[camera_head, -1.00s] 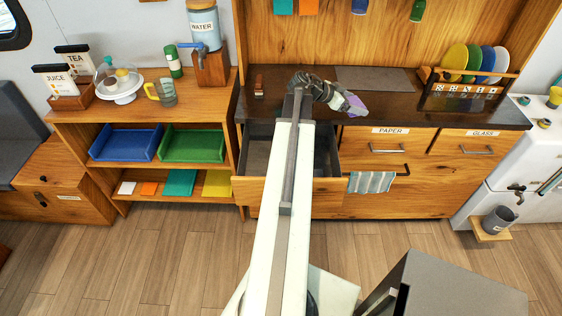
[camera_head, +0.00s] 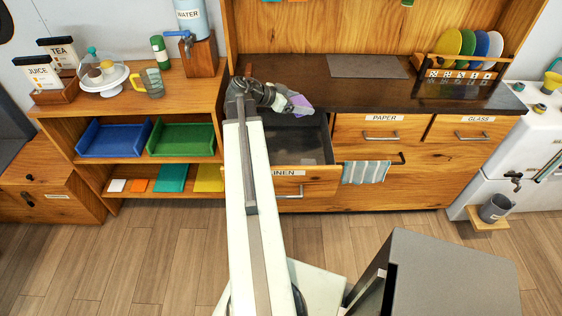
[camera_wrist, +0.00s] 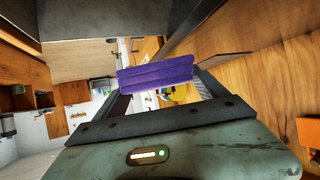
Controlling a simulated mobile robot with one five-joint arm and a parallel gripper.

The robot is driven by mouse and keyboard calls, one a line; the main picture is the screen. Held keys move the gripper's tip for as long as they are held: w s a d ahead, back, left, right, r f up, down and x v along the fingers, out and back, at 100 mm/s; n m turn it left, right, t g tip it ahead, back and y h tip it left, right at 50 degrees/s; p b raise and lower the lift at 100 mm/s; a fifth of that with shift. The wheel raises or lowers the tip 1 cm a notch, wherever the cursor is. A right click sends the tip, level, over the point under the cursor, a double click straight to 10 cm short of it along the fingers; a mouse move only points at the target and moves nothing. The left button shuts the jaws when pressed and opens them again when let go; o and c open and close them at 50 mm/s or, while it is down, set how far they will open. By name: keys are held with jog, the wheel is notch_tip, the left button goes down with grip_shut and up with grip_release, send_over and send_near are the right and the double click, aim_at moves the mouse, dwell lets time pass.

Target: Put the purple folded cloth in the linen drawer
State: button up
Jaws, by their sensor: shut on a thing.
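The purple folded cloth (camera_head: 300,103) is in my gripper (camera_head: 289,104), which is shut on it. In the wrist view the cloth (camera_wrist: 155,77) shows as stacked purple folds between the two dark fingers. The linen drawer (camera_head: 312,184), labelled LINEN, is pulled open below the dark counter. Its grey inside looks empty where I can see it; my arm covers its left part. In the head view the gripper and cloth appear above the back of the open drawer, near the counter's front edge. The exact height is hard to tell.
The closed PAPER drawer (camera_head: 381,134) and GLASS drawer (camera_head: 472,135) are to the right. A striped towel (camera_head: 366,172) hangs beside the open drawer. A shelf unit with a blue tray (camera_head: 114,139) and a green tray (camera_head: 181,138) stands left. A plate rack (camera_head: 463,76) is on the counter.

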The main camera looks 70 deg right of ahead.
jog(key=shift+w+a+f, duration=0.15)
jog(key=shift+w+a, duration=0.05)
jog(key=shift+a, duration=0.05)
jog(key=b, duration=1.9)
send_over(295, 156)
jog(key=f, duration=1.9)
jog(key=shift+d, duration=0.2)
jog(key=o, duration=1.3)
jog(key=shift+c, duration=0.2)
jog(key=shift+r, duration=0.1)
jog(key=shift+r+p, duration=0.35)
jog(key=shift+p, duration=0.2)
jog(key=p+v, duration=0.3)
jog(key=v, duration=0.4)
jog(key=shift+w+a+r+p, duration=0.15)
jog(key=shift+r+p, duration=0.1)
jog(key=shift+p, duration=0.15)
